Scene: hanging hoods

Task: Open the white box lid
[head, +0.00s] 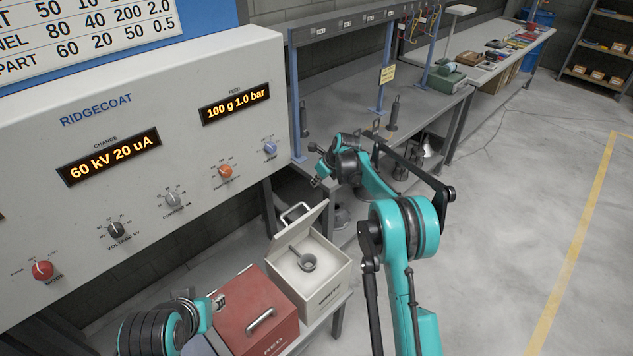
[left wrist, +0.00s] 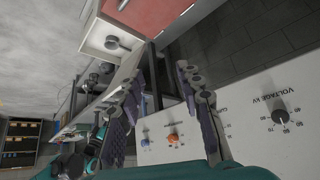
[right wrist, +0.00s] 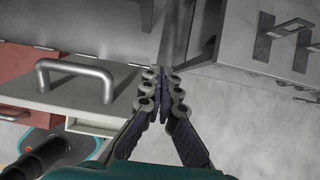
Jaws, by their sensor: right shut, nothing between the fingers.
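The white box (head: 318,300) stands on a low bench beside a red box. Its lid (head: 291,232) is raised and tilted back towards the machine panel, with its metal handle (head: 297,211) at the top. A grey cup with a handle (head: 308,263) shows inside the open box. The handle shows large in the right wrist view (right wrist: 75,72). My right gripper (right wrist: 165,73) is shut and empty, to the right of the handle and apart from it. In the head view it is up behind the lid (head: 318,175). My left gripper (left wrist: 160,75) is open and empty.
The red box (head: 255,310) is closed, left of the white box. The control panel (head: 140,150) with knobs and displays rises behind both. A grey workbench (head: 425,105) with fixtures stands beyond my right arm. The floor to the right is clear.

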